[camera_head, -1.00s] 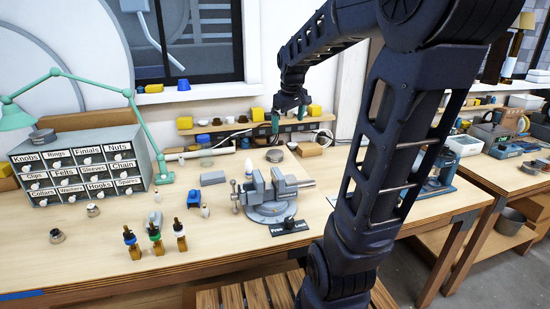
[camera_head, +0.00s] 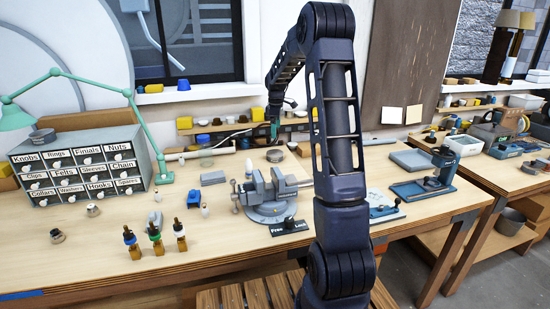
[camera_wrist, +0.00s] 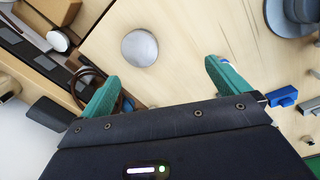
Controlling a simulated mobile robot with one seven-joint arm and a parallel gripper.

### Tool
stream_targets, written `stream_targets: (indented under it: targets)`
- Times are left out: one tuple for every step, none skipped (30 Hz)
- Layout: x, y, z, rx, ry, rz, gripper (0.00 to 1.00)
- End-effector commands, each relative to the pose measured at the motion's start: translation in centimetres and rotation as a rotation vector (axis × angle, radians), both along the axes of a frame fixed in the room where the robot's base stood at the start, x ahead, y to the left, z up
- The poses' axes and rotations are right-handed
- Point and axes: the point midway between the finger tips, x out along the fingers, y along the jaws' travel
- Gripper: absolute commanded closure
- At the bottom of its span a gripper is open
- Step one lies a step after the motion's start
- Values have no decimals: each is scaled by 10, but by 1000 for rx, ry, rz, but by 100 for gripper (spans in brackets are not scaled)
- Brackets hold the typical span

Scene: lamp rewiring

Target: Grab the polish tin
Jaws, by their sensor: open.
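A round, flat silver-grey tin (camera_head: 275,155), likely the polish tin, lies on the bench behind the vise. In the wrist view the tin (camera_wrist: 139,48) shows its plain lid from above, with no label that I can read. My gripper (camera_head: 274,129) is above and just behind the tin in the head view. In the wrist view its two green fingers (camera_wrist: 160,75) are spread wide and empty. The tin lies ahead of the fingertips, between their lines but nearer the left one, and touches neither.
The grey vise (camera_head: 270,195) stands in front of the tin, and also shows in the wrist view (camera_wrist: 292,18). A low shelf with small items (camera_head: 215,125) runs along the wall behind. A grey block (camera_head: 213,178) lies left of the vise. Bench around the tin is mostly clear.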

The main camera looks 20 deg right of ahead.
Motion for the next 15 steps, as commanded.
stream_targets:
  targets:
    - [12,-3,-13,1,12,25,0]
    - [18,-4,-20,2,18,41,0]
    - [25,-6,-27,3,23,63,0]
    - [30,-7,-33,4,28,77,0]
    - [34,-8,-38,5,32,90,0]
    - [40,-9,-44,5,36,105,0]
    - [43,-9,-47,6,39,116,0]
    - [45,-10,-50,7,41,124,0]
    - [48,-11,-54,7,44,133,0]
    - [50,-11,-56,8,45,139,0]
    - [51,-11,-58,8,46,143,0]
    - [52,-12,-59,8,47,147,0]
    - [53,-12,-61,8,48,149,0]
    - [53,-12,-62,8,48,150,0]
    - [53,-12,-65,9,48,150,0]
